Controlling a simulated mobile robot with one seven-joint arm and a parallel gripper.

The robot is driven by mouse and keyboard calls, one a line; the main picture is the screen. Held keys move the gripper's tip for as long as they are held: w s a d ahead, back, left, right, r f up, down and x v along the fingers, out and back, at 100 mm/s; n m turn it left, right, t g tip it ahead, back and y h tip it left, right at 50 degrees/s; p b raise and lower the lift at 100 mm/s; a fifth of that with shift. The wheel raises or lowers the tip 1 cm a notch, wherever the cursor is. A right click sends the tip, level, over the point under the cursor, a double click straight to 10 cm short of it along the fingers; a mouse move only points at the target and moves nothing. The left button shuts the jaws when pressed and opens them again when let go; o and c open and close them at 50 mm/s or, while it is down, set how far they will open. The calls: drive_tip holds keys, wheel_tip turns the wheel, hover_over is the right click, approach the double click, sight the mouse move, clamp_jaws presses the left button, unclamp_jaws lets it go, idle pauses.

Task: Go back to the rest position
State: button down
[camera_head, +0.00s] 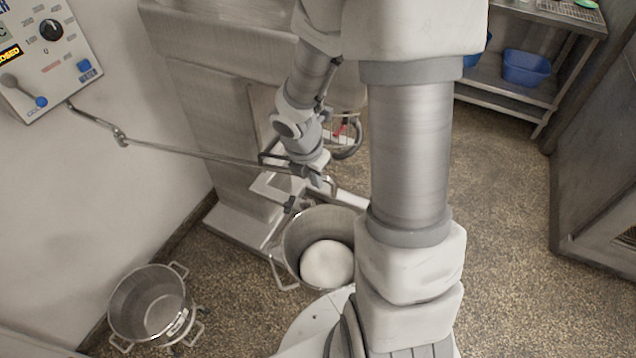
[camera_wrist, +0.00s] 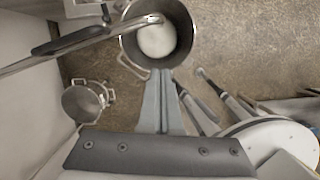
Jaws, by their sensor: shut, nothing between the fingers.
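In the wrist view my gripper's two fingers (camera_wrist: 162,74) are together, pointing at the near rim of the bowl (camera_wrist: 184,62). The dough (camera_wrist: 157,40) lies inside it. I cannot tell whether the fingertips touch the rim. My arm hides the right part of the bowl in the head view.
A metal bar (camera_head: 200,153) runs close beside my gripper and crosses above the bowl in the wrist view. An empty steel bowl (camera_head: 150,300) stands on the floor at the left. A control panel (camera_head: 50,55) is on the wall. The floor at the right (camera_head: 500,220) is clear.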

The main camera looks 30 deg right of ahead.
drive_tip(key=shift+s+a+r, duration=0.1)
drive_tip(key=shift+r, duration=0.45)
drive_tip(key=s+a+r+m+t+y+b, duration=0.1)
drive_tip(key=s+a+r+m, duration=0.3)
drive_tip(key=m, duration=0.8)
drive_tip(key=s+a+r+m+t+y+b, duration=0.1)
drive_tip(key=s+a+r+m+t+b, duration=0.2)
drive_tip(key=s+r+m, duration=0.6)
wheel_tip(320, 180, up, 4)
drive_tip(key=m+b, duration=0.1)
drive_tip(key=m, duration=0.1)
drive_tip(key=shift+s+a+m+b, duration=0.15)
drive_tip(key=shift+a+m+b, duration=0.2)
drive_tip(key=shift+m, duration=0.05)
